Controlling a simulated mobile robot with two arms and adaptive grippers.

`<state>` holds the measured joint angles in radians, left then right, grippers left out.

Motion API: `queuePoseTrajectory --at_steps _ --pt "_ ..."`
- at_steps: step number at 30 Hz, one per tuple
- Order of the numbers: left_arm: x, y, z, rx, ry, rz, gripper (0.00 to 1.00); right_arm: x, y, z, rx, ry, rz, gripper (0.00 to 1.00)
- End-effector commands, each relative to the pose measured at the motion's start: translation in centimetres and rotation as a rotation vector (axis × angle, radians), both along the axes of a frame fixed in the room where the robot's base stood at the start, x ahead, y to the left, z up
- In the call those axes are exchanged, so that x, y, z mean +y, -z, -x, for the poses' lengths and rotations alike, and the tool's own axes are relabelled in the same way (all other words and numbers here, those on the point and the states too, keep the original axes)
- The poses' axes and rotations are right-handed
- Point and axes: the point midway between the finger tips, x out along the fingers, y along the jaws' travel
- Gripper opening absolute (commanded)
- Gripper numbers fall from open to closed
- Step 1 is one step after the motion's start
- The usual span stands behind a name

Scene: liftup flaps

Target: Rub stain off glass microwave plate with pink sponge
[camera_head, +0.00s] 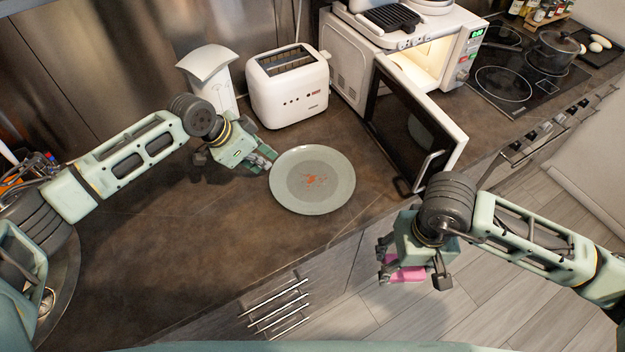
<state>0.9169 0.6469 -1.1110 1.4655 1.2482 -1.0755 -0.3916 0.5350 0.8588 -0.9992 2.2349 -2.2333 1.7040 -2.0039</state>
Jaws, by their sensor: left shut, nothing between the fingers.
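A round, pale glass microwave plate (312,200) lies flat on the dark counter, with a reddish-orange stain (314,180) in its middle. My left gripper (268,160) is shut and empty at the plate's upper-left rim; I cannot tell whether it touches the rim. My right gripper (412,278) is to the lower right of the plate, beyond the counter's front edge. It is shut on the pink sponge (408,273), which shows partly between its fingers.
The white microwave (350,62) stands at the back with its door (420,125) swung open over the counter, right of the plate. A white toaster (288,90) stands behind the plate. A hob with a pot (552,52) is at the far right. The counter's left front is clear.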

Motion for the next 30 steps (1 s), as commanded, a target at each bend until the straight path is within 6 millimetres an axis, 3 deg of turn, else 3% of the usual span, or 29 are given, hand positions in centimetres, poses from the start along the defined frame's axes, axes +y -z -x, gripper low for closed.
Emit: queuePoseTrajectory --at_steps 1,7,30 --pt "0.0 1.2 0.0 0.000 0.000 -0.001 0.00 0.0 1.2 0.0 0.000 0.000 0.000 0.44" --pt "0.0 2.9 0.0 -0.001 0.000 0.000 0.00 0.0 2.8 0.0 -0.001 0.000 0.000 0.44" --pt "0.0 3.0 0.0 0.000 0.000 0.000 0.00 0.0 2.8 0.0 0.000 0.000 0.000 0.44"
